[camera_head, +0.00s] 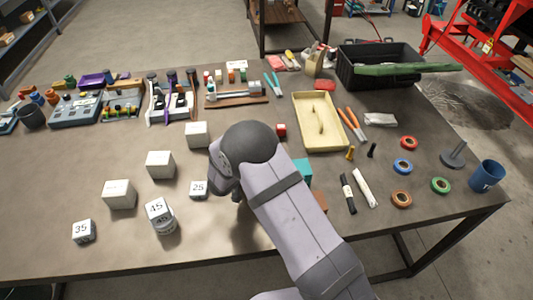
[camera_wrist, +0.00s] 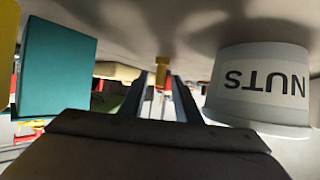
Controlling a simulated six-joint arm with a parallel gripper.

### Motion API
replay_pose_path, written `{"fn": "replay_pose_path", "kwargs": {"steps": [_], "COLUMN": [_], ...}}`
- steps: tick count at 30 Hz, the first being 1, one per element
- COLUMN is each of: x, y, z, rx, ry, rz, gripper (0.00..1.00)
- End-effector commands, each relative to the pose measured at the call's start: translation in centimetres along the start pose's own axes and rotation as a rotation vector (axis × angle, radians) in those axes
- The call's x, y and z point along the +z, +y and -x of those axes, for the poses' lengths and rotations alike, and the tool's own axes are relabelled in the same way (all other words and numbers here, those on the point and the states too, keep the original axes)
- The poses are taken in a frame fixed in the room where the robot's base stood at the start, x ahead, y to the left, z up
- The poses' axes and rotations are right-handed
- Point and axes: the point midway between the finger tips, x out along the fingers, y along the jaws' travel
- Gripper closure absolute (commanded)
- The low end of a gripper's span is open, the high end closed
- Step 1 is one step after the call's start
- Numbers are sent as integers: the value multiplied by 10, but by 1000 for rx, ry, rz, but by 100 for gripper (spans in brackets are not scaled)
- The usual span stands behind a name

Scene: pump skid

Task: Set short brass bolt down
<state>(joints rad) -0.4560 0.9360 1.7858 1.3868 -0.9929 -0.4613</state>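The short brass bolt (camera_wrist: 161,75) shows in the wrist view, between the ends of my gripper's two fingers (camera_wrist: 162,88). Its wider end is toward the table, which is at the top of this inverted view. I cannot tell whether the fingers touch it or whether it rests on the table.
A white NUTS cup (camera_wrist: 262,90) and a teal block (camera_wrist: 55,70) flank my gripper in the wrist view. The teal block also shows in camera_head (camera_head: 303,171). A cream tray (camera_head: 341,146) lies behind; white blocks, including one marked 25 (camera_head: 199,190), stand left.

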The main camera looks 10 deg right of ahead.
Motion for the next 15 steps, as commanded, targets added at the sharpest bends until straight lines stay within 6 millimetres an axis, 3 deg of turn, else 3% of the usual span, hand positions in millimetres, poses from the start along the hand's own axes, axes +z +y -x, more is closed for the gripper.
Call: {"fn": "replay_pose_path", "kwargs": {"steps": [11, 15], "x": [-12, -11], "y": [0, -2], "z": [6, 22], "rx": [0, -4], "ry": [1, 1], "rz": [-2, 0], "gripper": [70, 70]}}
